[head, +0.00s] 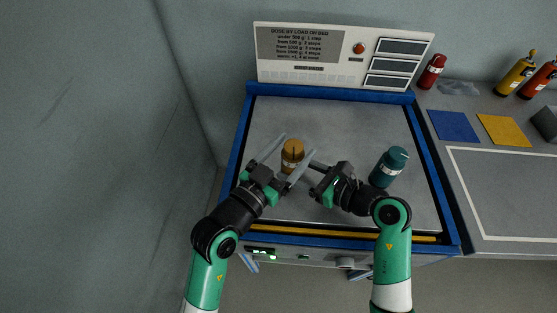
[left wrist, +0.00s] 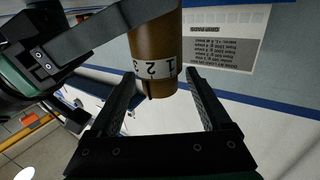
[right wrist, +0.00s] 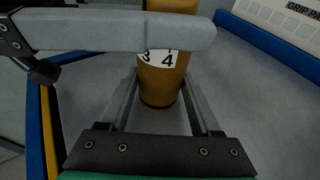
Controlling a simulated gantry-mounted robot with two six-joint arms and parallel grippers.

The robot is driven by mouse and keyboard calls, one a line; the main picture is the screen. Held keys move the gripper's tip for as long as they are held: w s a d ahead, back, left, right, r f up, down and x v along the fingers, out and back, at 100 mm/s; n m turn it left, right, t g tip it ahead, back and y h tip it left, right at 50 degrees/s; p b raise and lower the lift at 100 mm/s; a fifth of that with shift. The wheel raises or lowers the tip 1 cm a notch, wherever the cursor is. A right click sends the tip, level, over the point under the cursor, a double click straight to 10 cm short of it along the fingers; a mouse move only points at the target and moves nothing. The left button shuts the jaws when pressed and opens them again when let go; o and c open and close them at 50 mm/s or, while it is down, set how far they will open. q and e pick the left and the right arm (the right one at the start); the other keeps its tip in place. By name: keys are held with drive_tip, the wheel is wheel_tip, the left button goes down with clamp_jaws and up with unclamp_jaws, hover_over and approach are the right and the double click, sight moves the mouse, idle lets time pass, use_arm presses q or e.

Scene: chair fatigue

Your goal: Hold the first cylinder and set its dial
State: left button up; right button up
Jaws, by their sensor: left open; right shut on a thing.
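The first cylinder, an orange-brown one (head: 292,150), stands upright on the grey bed, left of its middle. A white band with black digits runs around it: 1, 2 and 3 show in the left wrist view (left wrist: 155,50), 3 and 4 in the right wrist view (right wrist: 160,85). My left gripper (head: 298,145) is open, its fingers on either side of the cylinder. My right gripper (head: 305,158) is shut on the cylinder from the right. Each gripper's finger crosses the other's wrist view and hides part of the cylinder. Which dial mark is set I cannot tell.
A teal cylinder (head: 386,170) stands right of my right gripper. A panel with dosing text (head: 302,47) and a red button (head: 359,48) rises behind the bed. Red, yellow and orange bottles, a blue mat (head: 453,126) and a yellow mat (head: 503,130) are on the right counter.

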use_arm(q)
drive_tip(key=v, duration=1.1)
drive_tip(key=shift+s+a+f, duration=0.1)
drive_tip(key=shift+s, duration=0.05)
